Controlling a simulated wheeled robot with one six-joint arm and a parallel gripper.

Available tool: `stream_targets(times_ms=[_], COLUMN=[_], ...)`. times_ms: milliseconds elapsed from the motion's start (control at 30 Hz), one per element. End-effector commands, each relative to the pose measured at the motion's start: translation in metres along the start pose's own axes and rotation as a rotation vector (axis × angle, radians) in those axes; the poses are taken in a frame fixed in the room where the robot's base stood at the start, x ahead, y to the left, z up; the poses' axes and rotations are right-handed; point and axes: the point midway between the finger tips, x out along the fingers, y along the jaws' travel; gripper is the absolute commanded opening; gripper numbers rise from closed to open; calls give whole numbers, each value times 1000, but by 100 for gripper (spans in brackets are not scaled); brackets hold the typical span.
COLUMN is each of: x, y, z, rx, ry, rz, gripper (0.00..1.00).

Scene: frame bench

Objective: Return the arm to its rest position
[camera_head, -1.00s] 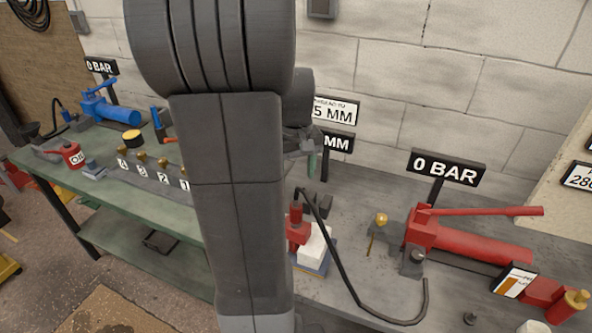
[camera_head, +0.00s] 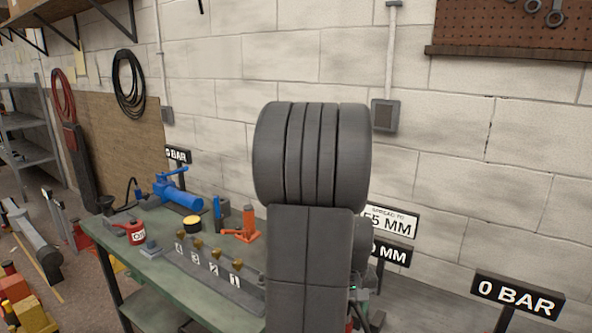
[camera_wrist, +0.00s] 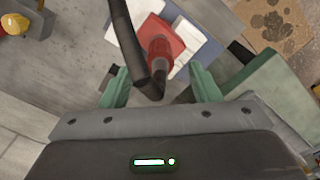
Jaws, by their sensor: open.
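My gripper (camera_wrist: 160,90) shows in the wrist view with its two green fingers spread apart and nothing between them. A red cylinder tool (camera_wrist: 165,45) on a white block (camera_wrist: 190,28) lies beyond the fingertips, with a black hose (camera_wrist: 128,40) crossing in front of it. I cannot tell the exact gap between the fingers and the hose. In the head view my dark arm stands upright in the middle and hides the gripper and part of the bench.
The green bench (camera_head: 120,245) carries a blue pump (camera_head: 177,195), a red oil can (camera_head: 132,232), an orange jack (camera_head: 246,225) and a numbered valve block (camera_head: 215,280). A 0 BAR sign (camera_head: 517,296) stands at right. A grey wall box (camera_head: 384,115) hangs behind.

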Motion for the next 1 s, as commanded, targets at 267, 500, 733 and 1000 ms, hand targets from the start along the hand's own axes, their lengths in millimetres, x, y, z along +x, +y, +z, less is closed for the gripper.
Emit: stream_targets(times_ms=[267,500,733,1000], x=[49,56,56,57], y=[0,0,0,0], z=[1,0,0,0], rx=[0,0,0,0], ry=[-3,1,0,0], rz=[-1,0,0,0], gripper=[56,56,56,56])
